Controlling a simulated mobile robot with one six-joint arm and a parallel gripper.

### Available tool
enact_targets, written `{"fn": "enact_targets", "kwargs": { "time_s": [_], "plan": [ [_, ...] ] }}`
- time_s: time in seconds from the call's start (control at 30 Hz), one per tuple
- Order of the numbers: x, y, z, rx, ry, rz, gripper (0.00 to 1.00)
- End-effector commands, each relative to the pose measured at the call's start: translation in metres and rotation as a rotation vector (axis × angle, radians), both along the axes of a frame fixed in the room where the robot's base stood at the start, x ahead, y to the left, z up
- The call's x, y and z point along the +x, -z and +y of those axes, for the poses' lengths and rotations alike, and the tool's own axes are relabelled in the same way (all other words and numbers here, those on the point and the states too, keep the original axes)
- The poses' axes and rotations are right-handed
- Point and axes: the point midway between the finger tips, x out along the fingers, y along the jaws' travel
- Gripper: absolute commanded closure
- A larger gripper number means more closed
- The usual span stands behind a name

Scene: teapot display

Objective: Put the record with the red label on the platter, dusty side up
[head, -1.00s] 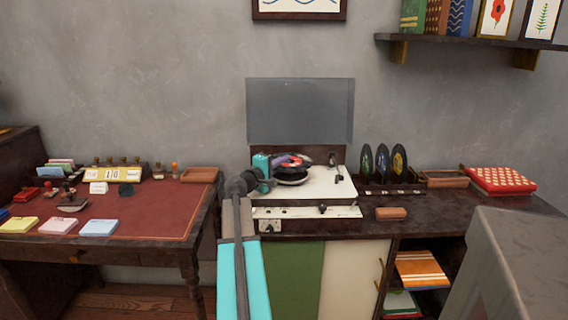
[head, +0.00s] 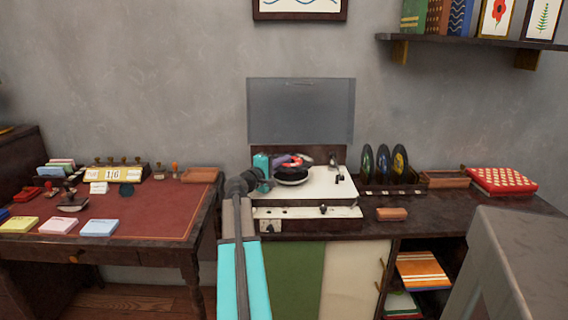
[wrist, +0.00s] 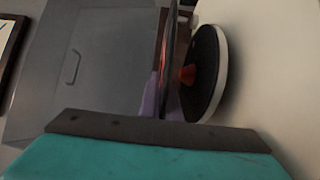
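The record with the red label (head: 294,158) is above the platter (head: 292,182) of the white record player, roughly flat in the head view. My gripper (head: 280,164) reaches in from the left and appears shut on its rim. In the wrist view the record (wrist: 168,60) is a thin dark strip seen edge-on, so its faces and any dust cannot be made out. The platter (wrist: 206,75) shows beside it with a dark mat and pale rim, apparently with a gap between. The fingertips are hard to make out.
The player's lid (head: 300,110) stands open behind. The tonearm (head: 335,166) is at the platter's right. A rack (head: 392,190) to the right holds three upright records. A small orange-brown block (head: 391,214) lies in front of the rack. A red-topped desk (head: 150,215) stands left.

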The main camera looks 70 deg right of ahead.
Motion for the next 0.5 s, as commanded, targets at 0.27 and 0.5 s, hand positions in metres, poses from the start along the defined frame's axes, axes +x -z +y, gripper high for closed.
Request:
{"fn": "enact_targets", "kwargs": {
  "time_s": [0.27, 0.5],
  "plan": [
    [-0.0006, -0.0002, -0.0002, 0.0, 0.0, 0.0, 1.0],
    [-0.0005, -0.0002, -0.0003, 0.0, 0.0, 0.0, 0.87]
  ]
}}
